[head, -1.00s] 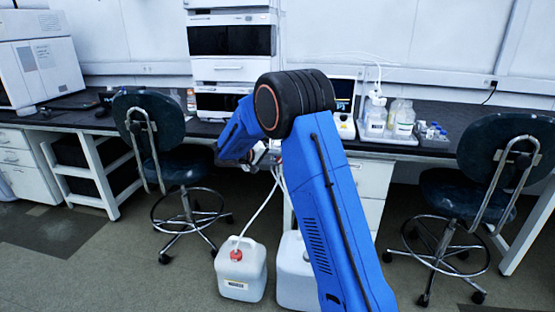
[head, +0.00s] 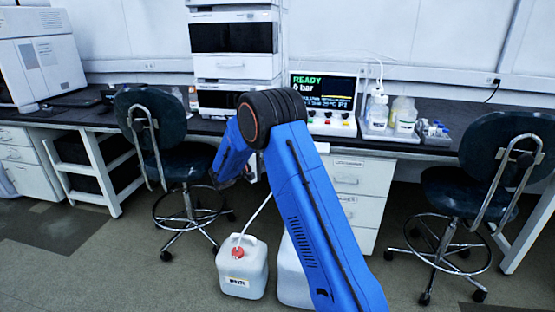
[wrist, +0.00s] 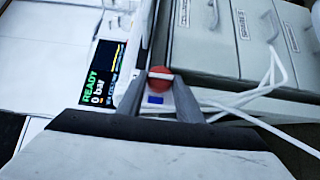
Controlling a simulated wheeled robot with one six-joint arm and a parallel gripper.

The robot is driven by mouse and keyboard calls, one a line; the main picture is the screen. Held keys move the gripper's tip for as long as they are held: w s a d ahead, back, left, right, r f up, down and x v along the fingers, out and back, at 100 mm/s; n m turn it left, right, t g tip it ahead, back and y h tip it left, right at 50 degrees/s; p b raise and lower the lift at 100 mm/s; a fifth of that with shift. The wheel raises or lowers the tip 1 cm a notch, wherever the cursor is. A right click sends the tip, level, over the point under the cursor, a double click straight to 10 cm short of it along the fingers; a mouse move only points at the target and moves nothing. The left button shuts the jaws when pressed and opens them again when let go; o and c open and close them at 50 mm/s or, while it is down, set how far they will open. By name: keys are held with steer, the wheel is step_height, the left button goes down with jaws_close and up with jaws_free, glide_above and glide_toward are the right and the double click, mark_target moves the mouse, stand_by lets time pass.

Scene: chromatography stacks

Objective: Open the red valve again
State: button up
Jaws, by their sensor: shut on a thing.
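The red valve (wrist: 160,78) shows in the wrist view as a round red knob with a pale bar across it. My gripper (wrist: 159,82) has one finger on each side of the knob and is shut on it. The fingers cover parts of its sides. A small blue patch (wrist: 155,99) lies just below the knob. The lit screen (wrist: 103,75) left of it reads READY and 0 bar, as it does in the head view (head: 322,90). In the head view my arm hides the fingertips and the valve.
Drawers (head: 358,178) stand under the bench. White tubing (wrist: 262,90) runs right of the gripper. Bottles in a tray (head: 390,134) stand right of the screen. A waste can (head: 241,270) is on the floor, and chairs stand left (head: 150,115) and right (head: 505,145).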

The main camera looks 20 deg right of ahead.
stand_by(0.3)
steer(key=o, duration=1)
steer(key=shift+a, duration=0.15)
steer(key=s+a, duration=0.1)
steer(key=a, duration=0.4)
steer(key=s+a, duration=0.1)
steer(key=a, duration=0.5)
steer(key=s+a, duration=0.1)
steer(key=a, duration=0.5)
steer(key=shift+s+f, duration=0.15)
steer(key=shift+d, duration=0.1)
